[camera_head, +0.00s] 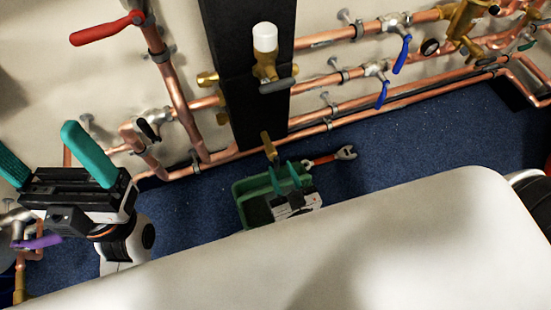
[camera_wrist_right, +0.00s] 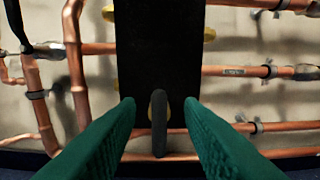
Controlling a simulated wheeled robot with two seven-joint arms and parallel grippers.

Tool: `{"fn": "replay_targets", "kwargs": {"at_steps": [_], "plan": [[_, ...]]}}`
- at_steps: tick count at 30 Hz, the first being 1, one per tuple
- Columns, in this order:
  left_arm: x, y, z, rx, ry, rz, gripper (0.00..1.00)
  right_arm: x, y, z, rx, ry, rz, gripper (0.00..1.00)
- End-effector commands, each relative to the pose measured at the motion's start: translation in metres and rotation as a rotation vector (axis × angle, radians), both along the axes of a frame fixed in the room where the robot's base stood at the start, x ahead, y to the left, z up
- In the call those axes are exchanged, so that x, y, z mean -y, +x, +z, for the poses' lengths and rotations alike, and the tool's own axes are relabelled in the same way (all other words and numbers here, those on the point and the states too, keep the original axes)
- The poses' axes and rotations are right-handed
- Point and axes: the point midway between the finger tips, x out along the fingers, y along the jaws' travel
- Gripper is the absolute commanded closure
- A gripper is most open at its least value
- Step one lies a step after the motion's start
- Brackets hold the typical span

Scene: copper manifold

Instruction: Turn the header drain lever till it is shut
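A dark grey lever (camera_wrist_right: 158,123) hangs upright on a brass fitting in front of the black post (camera_wrist_right: 158,40). I take it for the header drain lever. In the head view the brass fitting (camera_head: 268,145) shows at the post's foot, but I cannot make out the lever there. My right gripper (camera_head: 284,172) is open just in front of it. In the right wrist view its teal fingers (camera_wrist_right: 160,115) stand on either side of the lever, with a gap on each side. My left gripper (camera_head: 52,165) is open and empty at the left.
Copper pipes (camera_head: 340,115) run along the wall. A white-capped valve with a grey handle (camera_head: 277,85), a red lever (camera_head: 106,28), blue levers (camera_head: 402,54) and a purple lever (camera_head: 38,242) are around. A green bin (camera_head: 240,190) and a red-handled wrench (camera_head: 328,159) are on the blue floor.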

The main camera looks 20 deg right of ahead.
Motion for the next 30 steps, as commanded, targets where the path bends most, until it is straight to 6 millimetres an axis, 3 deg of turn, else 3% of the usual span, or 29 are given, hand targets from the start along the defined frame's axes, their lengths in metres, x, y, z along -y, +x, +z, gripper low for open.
{"fn": "replay_targets", "kwargs": {"at_steps": [3, 7, 19, 20, 26, 30], "plan": [[0.0, 0.0, -0.007, 0.0, 0.0, 0.0, 0.15, -0.001, 0.022, -0.001, 0.004, 0.001, 0.0, 0.66], [0.001, 0.002, -0.003, 0.018, 0.003, 0.001, 0.15, -0.001, 0.037, 0.0, 0.002, 0.001, -0.001, 0.66], [0.001, 0.004, 0.0, 0.026, 0.005, 0.0, 0.15, -0.002, 0.045, 0.001, 0.001, 0.001, 0.001, 0.66], [0.001, 0.004, 0.0, 0.026, 0.005, 0.0, 0.15, -0.002, 0.045, 0.001, 0.001, 0.001, 0.001, 0.67], [0.001, 0.003, 0.0, 0.028, 0.004, 0.0, 0.15, -0.002, 0.045, 0.001, 0.001, 0.0, 0.001, 1.0], [0.001, 0.003, 0.0, 0.027, 0.003, 0.0, 0.15, -0.001, 0.045, 0.001, 0.001, 0.001, 0.001, 1.0]]}}
